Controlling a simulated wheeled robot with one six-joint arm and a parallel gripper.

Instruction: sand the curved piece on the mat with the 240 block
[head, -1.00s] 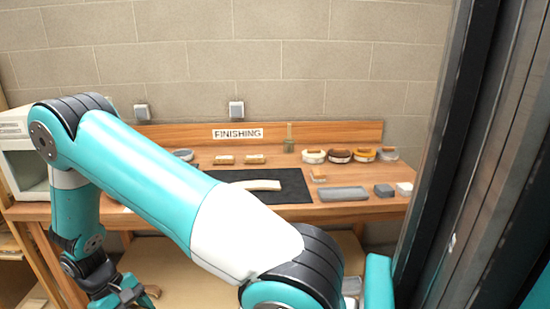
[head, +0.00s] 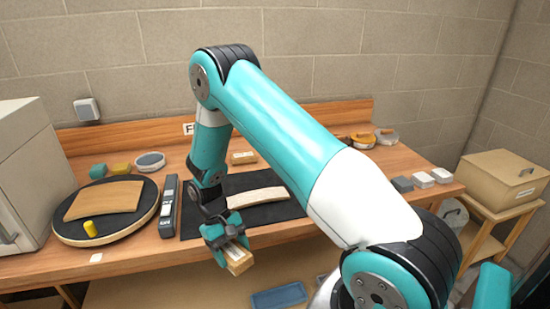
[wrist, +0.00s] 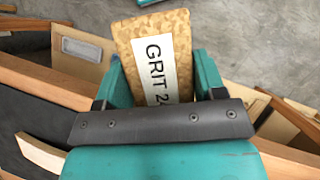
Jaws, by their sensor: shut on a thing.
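A pale curved wooden piece (head: 258,198) lies on the black mat (head: 290,212) on the bench, partly behind my arm. Its end (wrist: 40,155) shows at the lower left of the wrist view. My gripper (head: 228,243) is shut on a tan block (head: 240,264) in front of the bench's front edge, nearer to me than the mat. In the wrist view the block (wrist: 178,30) sits between the green fingers, and its white label reads "GRIT 24", the rest hidden by the gripper. The block is apart from the curved piece.
A round turntable (head: 150,212) with another curved panel (head: 104,201) and a yellow cylinder (head: 90,229) stands left. A dark bar-shaped device (head: 169,206) lies beside the mat. A similar block (head: 243,158) sits behind the mat. Grey blocks (head: 402,184) and tins (head: 386,137) stand right.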

